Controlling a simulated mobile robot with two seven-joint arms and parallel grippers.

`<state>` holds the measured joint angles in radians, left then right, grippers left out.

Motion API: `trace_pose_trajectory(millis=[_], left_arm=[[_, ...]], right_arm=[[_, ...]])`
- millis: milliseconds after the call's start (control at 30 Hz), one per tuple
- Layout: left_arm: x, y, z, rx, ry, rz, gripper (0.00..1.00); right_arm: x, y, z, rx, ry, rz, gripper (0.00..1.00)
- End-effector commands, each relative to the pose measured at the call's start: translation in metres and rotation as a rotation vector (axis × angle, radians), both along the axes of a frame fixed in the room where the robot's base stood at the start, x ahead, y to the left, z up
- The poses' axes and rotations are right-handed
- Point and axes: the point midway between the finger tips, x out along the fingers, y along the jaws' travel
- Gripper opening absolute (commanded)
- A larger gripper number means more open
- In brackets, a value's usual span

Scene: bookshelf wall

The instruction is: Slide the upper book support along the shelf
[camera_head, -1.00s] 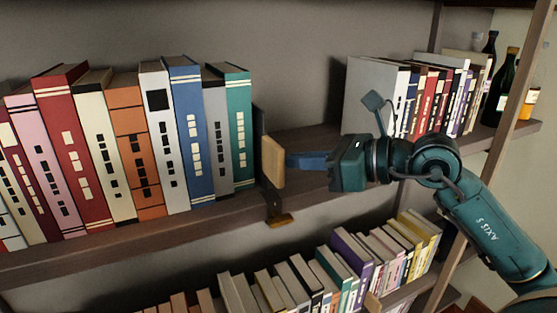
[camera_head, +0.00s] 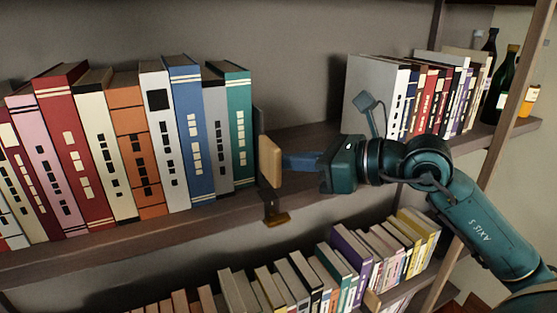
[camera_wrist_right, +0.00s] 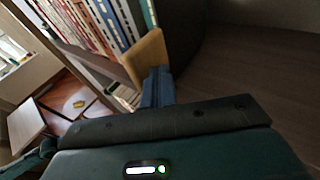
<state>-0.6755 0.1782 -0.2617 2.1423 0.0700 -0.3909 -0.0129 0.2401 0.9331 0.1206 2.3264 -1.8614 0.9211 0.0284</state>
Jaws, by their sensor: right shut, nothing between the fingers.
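The upper book support (camera_head: 269,160) stands on the upper shelf at the right end of the book row. It is a dark upright plate with a light wooden pad facing right, and a brass-coloured foot hangs at the shelf's front edge. The wooden pad also shows in the right wrist view (camera_wrist_right: 147,55). My right gripper (camera_head: 287,161) is shut and empty, its blue fingers pointing left with the tips at the pad, apparently touching it. The fingers also show in the right wrist view (camera_wrist_right: 157,88). The plate is partly hidden behind the pad. My left gripper is out of view.
Several upright books, ending with a teal one (camera_head: 238,125), stand left of the support. More books (camera_head: 430,95) and dark bottles (camera_head: 503,85) stand at the right of the upper shelf (camera_head: 315,135). A lower shelf holds several books (camera_head: 350,250). A wooden post (camera_head: 515,100) rises at right.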

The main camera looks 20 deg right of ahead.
Motion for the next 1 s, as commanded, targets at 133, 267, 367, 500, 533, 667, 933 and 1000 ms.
trace_pose_trajectory(millis=[133, 267, 367, 500, 533, 667, 933, 1000], left_arm=[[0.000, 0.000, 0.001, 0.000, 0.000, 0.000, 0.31], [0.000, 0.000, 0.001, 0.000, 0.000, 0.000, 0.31], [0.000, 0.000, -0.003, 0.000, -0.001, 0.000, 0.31], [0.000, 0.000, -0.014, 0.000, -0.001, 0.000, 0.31], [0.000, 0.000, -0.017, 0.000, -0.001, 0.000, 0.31], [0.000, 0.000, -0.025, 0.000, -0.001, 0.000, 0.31], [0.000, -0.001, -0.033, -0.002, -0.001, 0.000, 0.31], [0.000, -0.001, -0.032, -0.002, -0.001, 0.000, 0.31]], right_arm=[[0.000, 0.002, 0.001, 0.001, -0.001, 0.001, 0.00], [0.000, 0.003, 0.000, 0.001, -0.001, 0.001, 0.00], [0.000, -0.001, -0.002, 0.000, 0.000, -0.001, 0.00], [0.000, -0.012, -0.004, -0.001, -0.001, -0.003, 0.00], [0.001, -0.014, -0.004, -0.001, 0.000, -0.003, 0.00], [0.000, -0.025, -0.004, 0.000, 0.000, -0.002, 0.00], [0.000, -0.037, 0.000, 0.000, -0.002, -0.001, 0.00], [0.000, -0.038, 0.000, 0.000, -0.002, -0.001, 0.00]])
